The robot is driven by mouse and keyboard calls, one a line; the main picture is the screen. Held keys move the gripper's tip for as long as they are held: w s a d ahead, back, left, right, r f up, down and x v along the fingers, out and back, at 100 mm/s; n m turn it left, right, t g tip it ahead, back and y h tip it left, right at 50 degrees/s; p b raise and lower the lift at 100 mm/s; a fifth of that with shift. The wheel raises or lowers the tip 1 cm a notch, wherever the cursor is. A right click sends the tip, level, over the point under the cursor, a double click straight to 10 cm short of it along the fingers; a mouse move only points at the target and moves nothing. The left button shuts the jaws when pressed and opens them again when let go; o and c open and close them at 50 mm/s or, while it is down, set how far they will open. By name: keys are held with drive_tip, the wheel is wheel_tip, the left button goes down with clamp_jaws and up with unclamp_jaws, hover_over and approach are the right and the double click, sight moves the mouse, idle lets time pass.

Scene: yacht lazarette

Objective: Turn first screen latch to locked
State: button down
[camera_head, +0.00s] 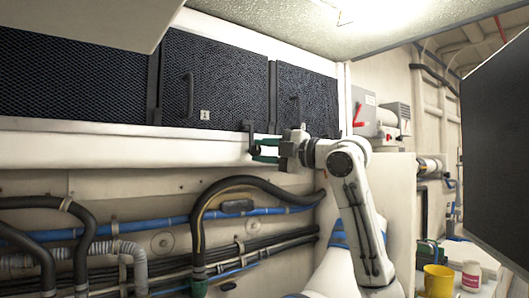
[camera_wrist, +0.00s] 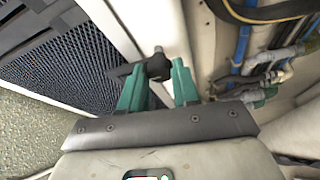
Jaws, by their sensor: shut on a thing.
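The dark mesh screen panel (camera_head: 225,80) with a small numbered tag (camera_head: 205,115) and a pull handle is in the upper middle of the head view. A black latch (camera_head: 248,128) sits at its lower right, on the pale frame. My gripper (camera_head: 257,150) reaches it from the right with green fingers. In the wrist view my gripper (camera_wrist: 158,82) is shut on the latch's dark round knob (camera_wrist: 158,67), one finger on each side. A dark arm of the latch points left towards the mesh. The latch's lower part is hidden by the fingers.
A second mesh screen (camera_head: 305,98) is to the right and another to the left. Hoses and blue pipes (camera_head: 270,211) run along the wall below. A grey box with a red lever (camera_head: 359,115) is at right. A yellow mug (camera_head: 437,280) stands lower right.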

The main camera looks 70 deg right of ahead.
drive_tip(key=c, duration=0.8)
unclamp_jaws()
drive_tip(key=s+a+b, duration=0.1)
drive_tip(key=s+b, duration=0.1)
drive_tip(key=s, duration=0.8)
drive_tip(key=shift+s+a+f, duration=0.3)
drive_tip(key=shift+a+f, duration=0.05)
